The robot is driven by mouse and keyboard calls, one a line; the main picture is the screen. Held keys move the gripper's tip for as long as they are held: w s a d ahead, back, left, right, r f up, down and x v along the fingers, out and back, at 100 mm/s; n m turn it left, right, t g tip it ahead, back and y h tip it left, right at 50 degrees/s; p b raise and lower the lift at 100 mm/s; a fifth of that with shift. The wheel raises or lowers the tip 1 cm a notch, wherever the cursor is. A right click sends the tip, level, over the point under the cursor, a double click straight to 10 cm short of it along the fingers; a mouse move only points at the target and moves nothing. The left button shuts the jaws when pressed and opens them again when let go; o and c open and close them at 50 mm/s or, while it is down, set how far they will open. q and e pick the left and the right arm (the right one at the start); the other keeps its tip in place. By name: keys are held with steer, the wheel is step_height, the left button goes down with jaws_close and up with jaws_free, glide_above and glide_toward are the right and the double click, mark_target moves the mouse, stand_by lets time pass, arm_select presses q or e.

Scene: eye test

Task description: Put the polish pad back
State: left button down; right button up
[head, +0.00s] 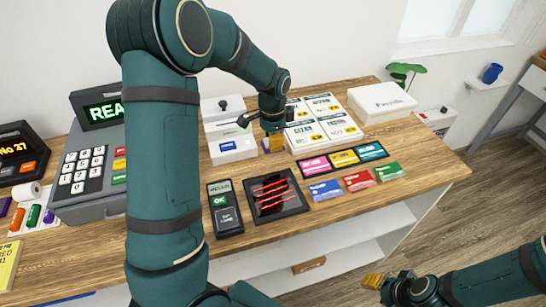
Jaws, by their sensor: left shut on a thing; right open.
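My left gripper (272,133) is over the back of the wooden counter (420,150), between a white box with a blue label (232,146) and several white product packs (325,131). It points down and is shut on a small yellow-tan piece (273,144), which may be the polish pad; its shape is mostly hidden and I cannot tell whether it touches the counter. My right gripper (376,282) is open at the lower right, in front of the counter, with yellowish tips and nothing visible between them.
A dark tray with red sticks (292,206), a card terminal (225,210), a strip of coloured cards (343,158) and three small card boxes (358,181) fill the counter front. A cash register (90,170) stands left. The counter's right end is bare.

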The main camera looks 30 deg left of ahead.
mark_target(273, 161)
arm_select(q)
steer(key=shift+f+b, duration=0.3)
steer(key=shift+f, duration=2.7)
steer(key=shift+f, duration=0.15)
steer(key=c, duration=0.8)
jaws_free()
steer(key=shift+c, duration=0.2)
steer(key=shift+r, duration=0.3)
step_height(273, 161, up, 12)
steer(key=shift+f+p, duration=0.1)
steer(key=shift+p, duration=0.7)
